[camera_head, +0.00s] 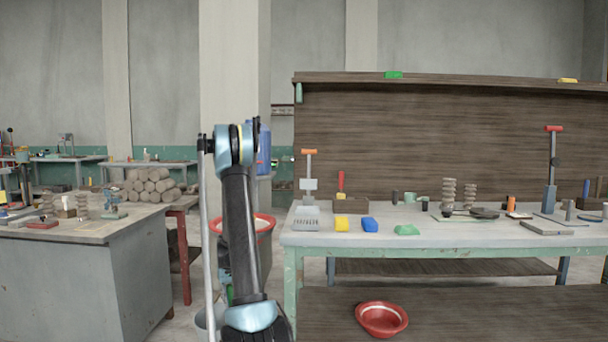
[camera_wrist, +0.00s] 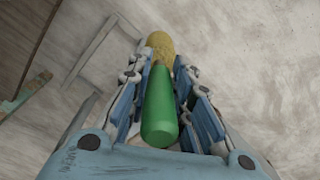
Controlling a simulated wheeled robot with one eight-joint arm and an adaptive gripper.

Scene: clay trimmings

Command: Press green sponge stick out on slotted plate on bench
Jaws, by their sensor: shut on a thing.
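The green sponge stick (camera_wrist: 160,108) has a rounded green handle and a yellow sponge head (camera_wrist: 161,44). In the wrist view my gripper (camera_wrist: 164,72) is shut on its handle, with blue finger pads on both sides. The sponge head sticks out beyond the fingertips, over bare floor. The slotted plate (camera_head: 306,223) is grey with dark slots and lies at the left front end of the bench (camera_head: 450,238) in the head view. My arm stands left of the bench there; my gripper cannot be made out in that view.
A stand with an orange handle (camera_head: 309,175) rises behind the plate. A red bowl (camera_head: 381,319) sits on the lower shelf. A grey table (camera_head: 85,235) stands left.

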